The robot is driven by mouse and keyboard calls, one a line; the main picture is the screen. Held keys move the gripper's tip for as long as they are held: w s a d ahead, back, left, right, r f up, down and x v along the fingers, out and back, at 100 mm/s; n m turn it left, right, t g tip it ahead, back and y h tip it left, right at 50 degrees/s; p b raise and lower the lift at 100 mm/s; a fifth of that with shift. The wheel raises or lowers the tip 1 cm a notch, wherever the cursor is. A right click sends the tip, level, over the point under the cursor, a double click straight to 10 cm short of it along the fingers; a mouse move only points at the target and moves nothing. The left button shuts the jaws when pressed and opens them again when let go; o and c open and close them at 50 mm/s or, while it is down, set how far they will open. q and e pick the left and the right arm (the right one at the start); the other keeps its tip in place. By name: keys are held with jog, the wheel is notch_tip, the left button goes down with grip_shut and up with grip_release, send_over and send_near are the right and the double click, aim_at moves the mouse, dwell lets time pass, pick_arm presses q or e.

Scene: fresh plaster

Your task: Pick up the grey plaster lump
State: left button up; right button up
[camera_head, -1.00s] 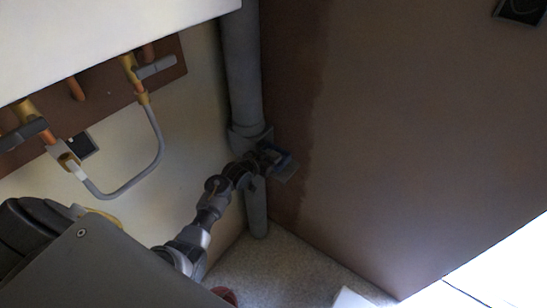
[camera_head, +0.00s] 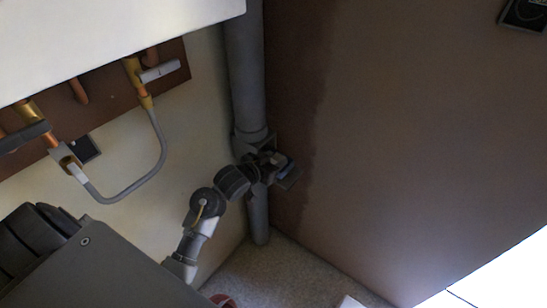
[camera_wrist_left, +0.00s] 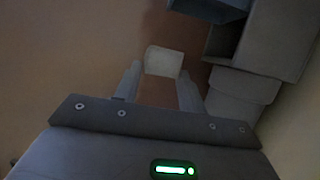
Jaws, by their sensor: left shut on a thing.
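The grey plaster lump (camera_wrist_left: 163,61) is a pale, blocky piece in the left wrist view. It sits between the tips of my left gripper (camera_wrist_left: 159,74), which is shut on it. In the head view my left arm reaches to the grey pipe in the corner, and the left gripper (camera_head: 272,162) is small and dark there beside the pipe. I cannot make out the lump in the head view. My right gripper is not in view.
The vertical grey pipe (camera_head: 243,75) stands in the corner by the brown wall (camera_head: 400,130). A blue-grey boxy part (camera_head: 287,172) is close to the gripper. Valves with a looped grey hose (camera_head: 158,135) are on the left wall. Speckled floor (camera_head: 285,270) lies below.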

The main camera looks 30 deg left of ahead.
pick_arm(q)
jog(key=shift+s+d+r, duration=0.4)
jog(key=shift+s+d, duration=0.05)
jog(key=shift+s, duration=0.25)
jog(key=shift+s+d+r, duration=0.35)
jog(key=shift+s+d, duration=0.05)
jog(key=shift+s, duration=0.3)
jog(key=shift+s+d+r, duration=0.4)
jog(key=shift+s+d, duration=0.05)
jog(key=shift+s, duration=0.25)
